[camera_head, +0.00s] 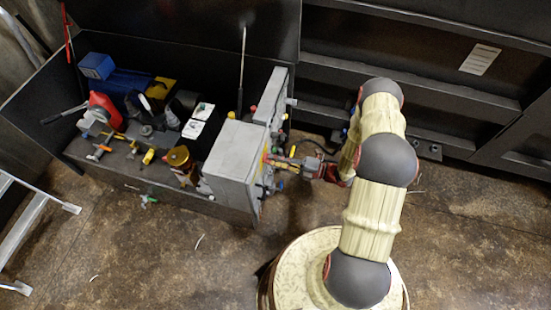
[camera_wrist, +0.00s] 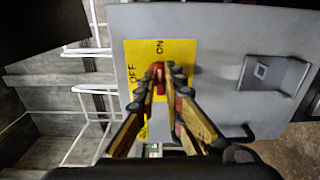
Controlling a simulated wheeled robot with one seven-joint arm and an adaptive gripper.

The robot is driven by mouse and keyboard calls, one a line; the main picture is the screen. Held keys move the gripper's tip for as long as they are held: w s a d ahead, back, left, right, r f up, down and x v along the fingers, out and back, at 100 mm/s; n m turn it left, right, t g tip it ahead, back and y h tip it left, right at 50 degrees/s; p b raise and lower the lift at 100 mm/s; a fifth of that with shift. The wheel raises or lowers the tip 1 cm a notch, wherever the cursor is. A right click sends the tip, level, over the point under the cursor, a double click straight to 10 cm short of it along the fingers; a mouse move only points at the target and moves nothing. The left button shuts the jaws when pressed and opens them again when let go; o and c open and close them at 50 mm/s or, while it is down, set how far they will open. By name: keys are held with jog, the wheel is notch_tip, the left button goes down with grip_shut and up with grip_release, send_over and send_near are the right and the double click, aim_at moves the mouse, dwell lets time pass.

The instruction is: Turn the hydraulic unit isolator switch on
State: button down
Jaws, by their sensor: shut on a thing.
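The isolator switch is a red handle (camera_wrist: 160,84) on a yellow plate (camera_wrist: 183,50) in the wrist view. The plate is marked ON at its upper part and OFF at its left. My gripper (camera_wrist: 163,70) is shut on the red handle, with one finger on each side. The visible part of the handle lies just below the ON mark; the fingers hide much of it, so its exact angle is hard to tell. In the head view the switch is on the right side of the grey box (camera_head: 233,158), where my gripper (camera_head: 269,160) reaches from the right.
A grey metal bracket (camera_wrist: 277,73) sticks out of the panel right of the plate. The open dark cabinet (camera_head: 190,202) holds a blue motor, a red-topped part and several valves. Pale metal frames (camera_head: 40,205) stand at the left. The floor (camera_head: 480,220) at the right is mostly clear.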

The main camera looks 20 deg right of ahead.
jog(key=shift+m, duration=0.3)
jog(key=c, duration=2)
grip_release()
jog(key=shift+o, duration=0.5)
jog(key=v, duration=1.2)
